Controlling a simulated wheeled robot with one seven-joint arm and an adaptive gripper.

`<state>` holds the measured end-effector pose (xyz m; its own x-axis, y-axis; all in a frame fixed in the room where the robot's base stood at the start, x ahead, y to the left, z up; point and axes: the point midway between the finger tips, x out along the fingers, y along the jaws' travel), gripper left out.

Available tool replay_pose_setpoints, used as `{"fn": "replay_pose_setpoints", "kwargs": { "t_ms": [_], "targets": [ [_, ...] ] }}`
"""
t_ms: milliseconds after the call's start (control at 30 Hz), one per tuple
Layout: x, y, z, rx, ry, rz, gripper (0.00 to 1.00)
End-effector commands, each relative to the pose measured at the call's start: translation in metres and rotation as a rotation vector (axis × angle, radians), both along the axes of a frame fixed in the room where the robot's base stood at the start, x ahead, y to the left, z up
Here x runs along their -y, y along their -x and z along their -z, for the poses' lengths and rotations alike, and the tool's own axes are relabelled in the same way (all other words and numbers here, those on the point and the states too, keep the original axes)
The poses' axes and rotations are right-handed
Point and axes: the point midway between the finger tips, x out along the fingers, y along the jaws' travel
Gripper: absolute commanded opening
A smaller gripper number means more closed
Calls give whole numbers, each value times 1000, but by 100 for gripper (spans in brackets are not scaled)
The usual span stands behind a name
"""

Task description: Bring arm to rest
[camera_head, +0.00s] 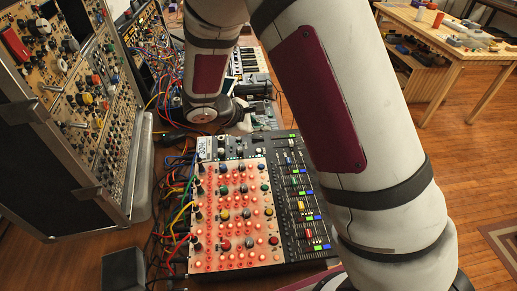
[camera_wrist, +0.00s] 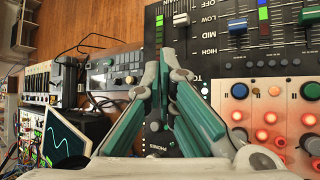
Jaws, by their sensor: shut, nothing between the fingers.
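My gripper (camera_wrist: 166,65) is in the middle of the wrist view, its grey and teal fingers brought together at the tips with nothing between them. It hangs above the black fader mixer (camera_wrist: 235,68) and the small grey devices beside it. In the head view my white arm with dark red panels crosses the right half and bends down at the top centre. There my gripper is mostly hidden or too small to make out clearly.
A red-lit knob panel (camera_head: 234,215) sits beside the fader mixer (camera_head: 303,205), with patch cables at its left. Tall synth cases (camera_head: 60,190) stand at left. A small keyboard (camera_head: 248,61) lies behind. A wooden side table (camera_head: 455,55) stands at right, with open floor before it.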

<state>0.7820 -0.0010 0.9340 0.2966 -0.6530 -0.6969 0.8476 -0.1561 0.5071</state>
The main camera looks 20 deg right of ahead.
Motion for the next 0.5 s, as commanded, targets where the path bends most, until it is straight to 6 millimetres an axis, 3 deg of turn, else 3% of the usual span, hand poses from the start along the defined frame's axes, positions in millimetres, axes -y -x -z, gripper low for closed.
{"fn": "replay_pose_setpoints", "kwargs": {
  "t_ms": [300, 367, 500],
  "targets": [
    [1, 1, -3, 4, -4, 8, 0],
    [4, 5, -11, 15, -15, 30, 0],
    [19, 25, -47, 59, -71, 134, 0]
  ]
}}
